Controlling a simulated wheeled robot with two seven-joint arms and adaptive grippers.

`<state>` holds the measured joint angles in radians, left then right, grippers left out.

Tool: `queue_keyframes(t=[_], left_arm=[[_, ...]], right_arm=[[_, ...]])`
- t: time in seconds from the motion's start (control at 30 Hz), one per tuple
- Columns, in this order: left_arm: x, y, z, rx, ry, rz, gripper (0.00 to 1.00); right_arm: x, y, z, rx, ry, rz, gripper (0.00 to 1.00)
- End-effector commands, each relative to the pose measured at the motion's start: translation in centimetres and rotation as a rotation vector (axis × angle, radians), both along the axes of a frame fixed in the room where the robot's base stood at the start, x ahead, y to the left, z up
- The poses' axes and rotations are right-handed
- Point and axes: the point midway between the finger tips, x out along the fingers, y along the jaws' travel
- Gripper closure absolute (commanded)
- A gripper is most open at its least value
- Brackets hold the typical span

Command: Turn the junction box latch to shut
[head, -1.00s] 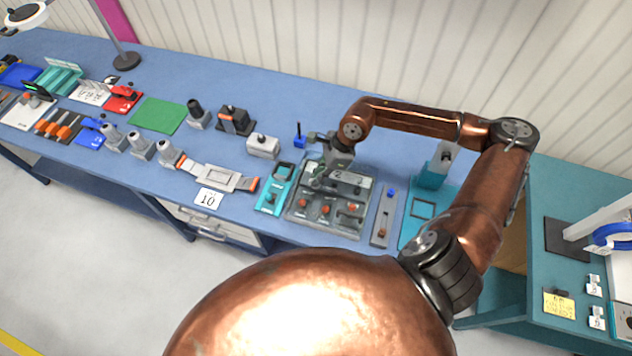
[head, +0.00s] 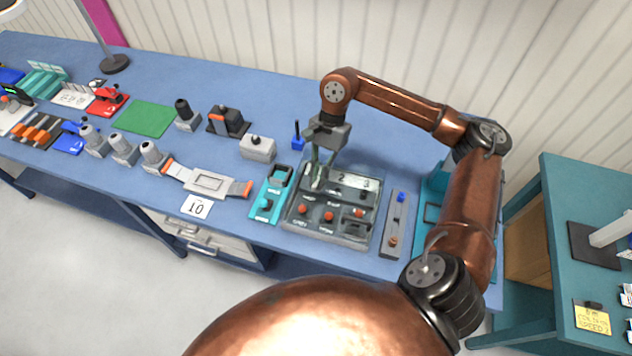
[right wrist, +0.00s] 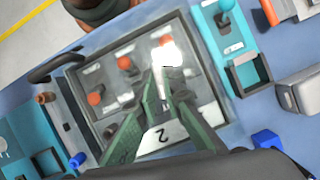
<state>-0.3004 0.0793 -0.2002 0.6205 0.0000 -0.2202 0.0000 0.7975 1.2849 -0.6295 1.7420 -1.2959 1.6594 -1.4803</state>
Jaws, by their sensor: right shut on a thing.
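The grey box (head: 296,215) with a numbered white strip (head: 354,181) and several orange knobs stands near the bench's front edge. I take it for the junction box. My right gripper (head: 316,180) reaches down over its back left part, beside the number 2. In the right wrist view, the right gripper's green-grey fingers (right wrist: 165,82) are close together over the box face. They are shut on a small, glaring pale part (right wrist: 167,56), apparently the latch. Its exact shape and angle are unclear. My left gripper is not in view.
A teal block (head: 265,207) stands close left of the box, and a grey slider strip (head: 394,225) close right. The bench behind my gripper is mostly clear.

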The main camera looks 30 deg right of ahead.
Motion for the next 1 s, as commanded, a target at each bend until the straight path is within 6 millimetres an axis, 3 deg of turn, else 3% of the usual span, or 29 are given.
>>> queue_keyframes(t=[0.3, 0.97, 1.0], left_arm=[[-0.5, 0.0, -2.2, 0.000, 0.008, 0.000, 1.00], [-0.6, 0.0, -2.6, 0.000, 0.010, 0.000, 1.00], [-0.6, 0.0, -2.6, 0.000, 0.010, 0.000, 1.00]], right_arm=[[0.2, -0.1, -0.3, -0.007, 0.000, 0.156, 1.00], [0.2, -0.2, 0.0, -0.007, 0.000, 0.207, 1.00], [0.2, -0.2, 0.0, -0.007, 0.000, 0.207, 0.89]])
